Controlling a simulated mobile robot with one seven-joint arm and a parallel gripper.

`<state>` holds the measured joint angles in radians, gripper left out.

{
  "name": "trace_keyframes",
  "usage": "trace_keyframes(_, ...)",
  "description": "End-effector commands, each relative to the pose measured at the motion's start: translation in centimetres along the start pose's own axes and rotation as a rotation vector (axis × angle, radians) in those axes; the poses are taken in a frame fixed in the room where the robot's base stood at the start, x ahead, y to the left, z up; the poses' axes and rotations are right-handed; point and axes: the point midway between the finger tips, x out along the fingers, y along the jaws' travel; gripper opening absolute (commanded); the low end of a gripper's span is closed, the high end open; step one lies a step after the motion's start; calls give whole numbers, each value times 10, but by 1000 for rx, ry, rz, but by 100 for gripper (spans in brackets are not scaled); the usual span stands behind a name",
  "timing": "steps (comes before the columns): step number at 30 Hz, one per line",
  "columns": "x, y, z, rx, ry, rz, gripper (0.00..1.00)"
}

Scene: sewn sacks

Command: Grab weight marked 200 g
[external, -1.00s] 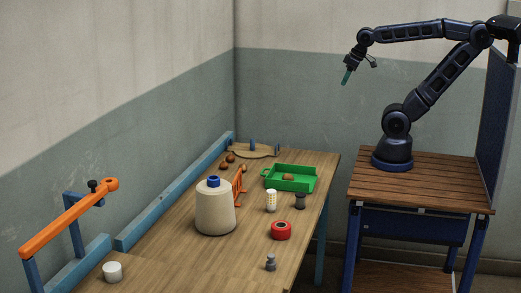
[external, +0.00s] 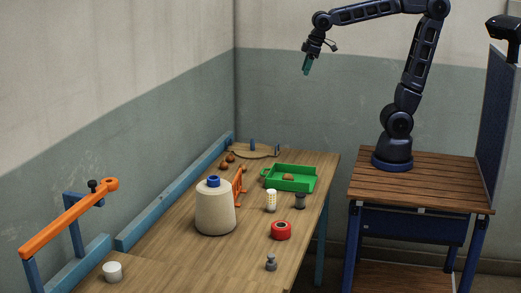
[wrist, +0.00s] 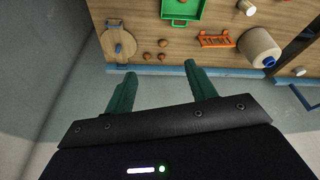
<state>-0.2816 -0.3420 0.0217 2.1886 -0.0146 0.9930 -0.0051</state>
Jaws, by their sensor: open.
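A small grey metal weight with a knob (external: 271,262) stands upright near the table's front right edge in the external view. A dark grey lidded cylinder (external: 300,200) stands farther back, close to the green tray. No 200 g mark is legible on either, so I cannot tell which carries it. Neither shows clearly in the wrist view. My gripper (external: 307,66) is high in the air, well above the table's far end and apart from everything. In the wrist view its teal fingers (wrist: 163,84) are spread and empty.
The table (external: 165,232) holds a large cream thread cone (external: 215,210), a red roll (external: 281,230), a white patterned cylinder (external: 271,200), a green tray (external: 290,184), an orange rack (external: 239,184) and a white cup (external: 112,271). Blue rails and walls bound the left and back.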

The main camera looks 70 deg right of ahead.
Motion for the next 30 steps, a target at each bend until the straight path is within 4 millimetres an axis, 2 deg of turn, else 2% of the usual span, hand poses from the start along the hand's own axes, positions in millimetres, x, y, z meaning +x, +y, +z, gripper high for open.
trace_keyframes(1, 5, -12, -17, -28, -10, -8, 56)
trace_keyframes(6, 18, -50, -64, -109, -34, -27, 56)
trace_keyframes(11, 36, -94, -104, -185, -58, -45, 56)
trace_keyframes(15, 55, -138, -135, -252, -77, -60, 56)
trace_keyframes(22, 91, -220, -175, -362, -108, -84, 56)
trace_keyframes(30, 142, -329, -198, -490, -146, -109, 56)
